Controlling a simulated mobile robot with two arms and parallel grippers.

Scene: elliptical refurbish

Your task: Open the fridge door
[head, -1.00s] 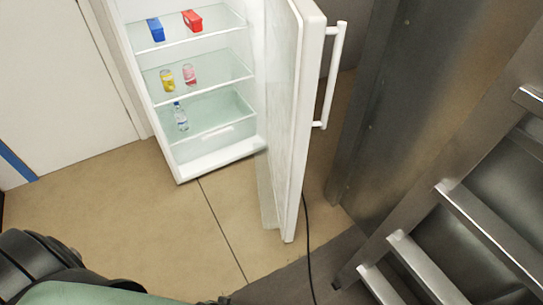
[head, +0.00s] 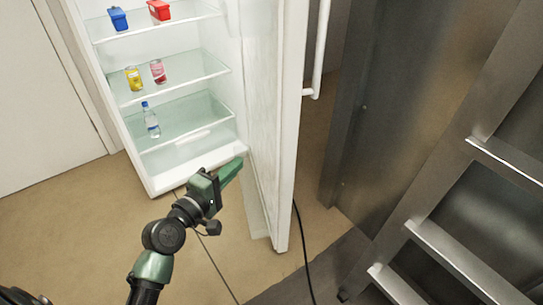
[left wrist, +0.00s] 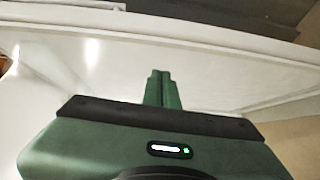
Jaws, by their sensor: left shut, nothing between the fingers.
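The white fridge (head: 160,183) stands at the upper left of the head view with its inside showing. Its door (head: 271,110) stands wide open, swung out to the right, with a white bar handle (head: 321,50) on its outer face. My left gripper (head: 238,162) is shut and empty, in front of the fridge's lower edge and close to the inner side of the door. In the left wrist view the shut fingers (left wrist: 161,88) point at the door's white inner panel (left wrist: 215,70). I cannot tell whether they touch it. My right gripper is not in view.
Shelves hold a blue box (head: 118,18), a red box (head: 159,10), a yellow can (head: 134,78), a pink can (head: 158,71) and a bottle (head: 151,120). A metal cabinet (head: 375,110) and ladder (head: 440,245) stand right of the door. A black cable (head: 304,250) lies on the floor.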

